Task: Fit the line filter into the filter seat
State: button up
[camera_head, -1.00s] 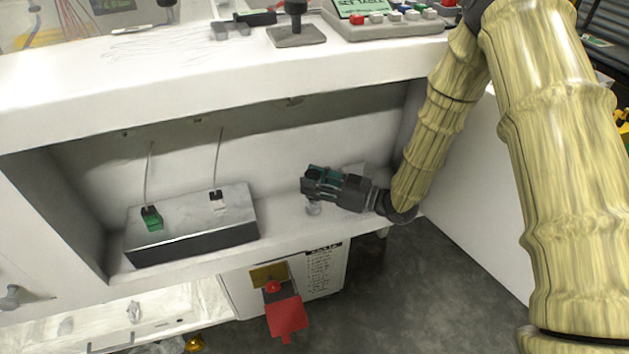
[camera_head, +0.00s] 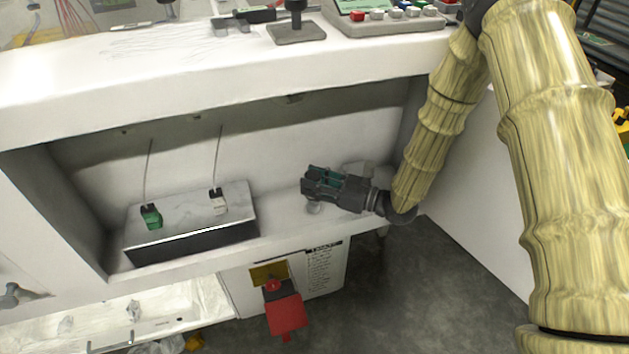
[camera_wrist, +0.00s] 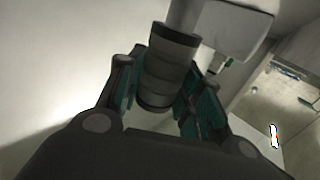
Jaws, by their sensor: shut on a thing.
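My gripper (camera_head: 308,183) is inside the white bench's recess, near its right end, fingers pointing left. In the wrist view its green-padded fingers (camera_wrist: 158,100) are on both sides of a dark grey banded cylinder (camera_wrist: 168,68), which looks like the line filter; they are closed on it. A white block with a rounded part (camera_wrist: 235,30) is right behind the cylinder's upper end and looks like the filter seat. I cannot tell whether the two touch. In the head view a pale block (camera_head: 358,169) shows behind my gripper, and a small pale round part (camera_head: 314,208) shows just below it.
The bench top (camera_head: 200,75) overhangs my gripper. The shelf between box and gripper is clear.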

jog(key=shift+f+b, duration=0.5)
jog(key=shift+f, duration=0.5)
jog(key=shift+r, duration=0.2)
jog(key=shift+r+p, duration=0.75)
jog(key=shift+r, duration=0.15)
jog(key=shift+r, duration=0.1)
dwell(1.5)
jog(key=shift+f+b, duration=0.45)
jog(key=shift+f, duration=0.7)
dwell(0.4)
jog(key=o, duration=1.1)
jog(key=shift+r, duration=0.1)
jog(key=shift+r, duration=4.9)
